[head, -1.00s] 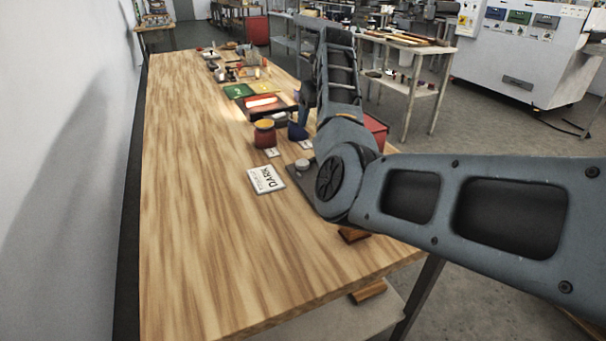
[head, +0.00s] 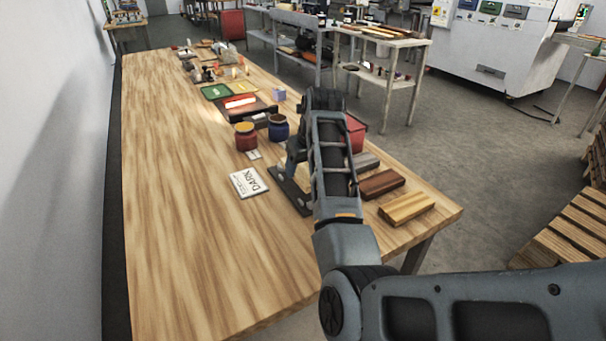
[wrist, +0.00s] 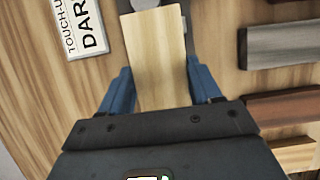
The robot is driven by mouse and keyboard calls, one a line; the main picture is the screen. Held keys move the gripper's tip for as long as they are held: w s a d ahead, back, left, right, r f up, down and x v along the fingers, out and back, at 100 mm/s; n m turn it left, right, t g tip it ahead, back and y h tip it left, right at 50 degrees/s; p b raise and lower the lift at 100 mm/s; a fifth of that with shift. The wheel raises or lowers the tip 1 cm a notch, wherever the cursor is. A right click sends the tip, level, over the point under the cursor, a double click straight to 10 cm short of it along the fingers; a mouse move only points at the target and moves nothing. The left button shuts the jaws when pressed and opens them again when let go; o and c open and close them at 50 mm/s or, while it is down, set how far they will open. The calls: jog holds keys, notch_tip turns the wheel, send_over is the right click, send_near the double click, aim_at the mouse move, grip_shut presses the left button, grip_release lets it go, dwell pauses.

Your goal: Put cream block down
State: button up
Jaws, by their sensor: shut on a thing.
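The cream block (wrist: 156,62) is a pale, wood-grained slab in the wrist view. It sits between the blue fingers of my gripper (wrist: 160,88), which is shut on it. Beyond the block's far end, a dark grey plate (wrist: 183,22) with round grey knobs shows partly. I cannot tell whether the block touches the plate or the table. In the head view my arm hides the block and most of the gripper. The dark plate (head: 291,196) shows there just left of my forearm.
A "DARK" card (head: 248,182) lies left of the plate. A red jar (head: 245,138) and a blue jar (head: 278,128) stand behind. Grey (head: 366,161), brown (head: 381,183) and light (head: 406,207) wood pieces lie at right. The table's left and front are clear.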

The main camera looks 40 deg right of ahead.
aim_at(305, 171)
notch_tip(305, 171, down, 2)
jog(key=shift+f, duration=0.25)
jog(key=shift+s+f, duration=0.1)
jog(key=shift+f, duration=0.5)
jog(key=shift+c, duration=0.9)
jog(key=o, duration=1.3)
jog(key=shift+r, duration=0.1)
jog(key=v, duration=1.2)
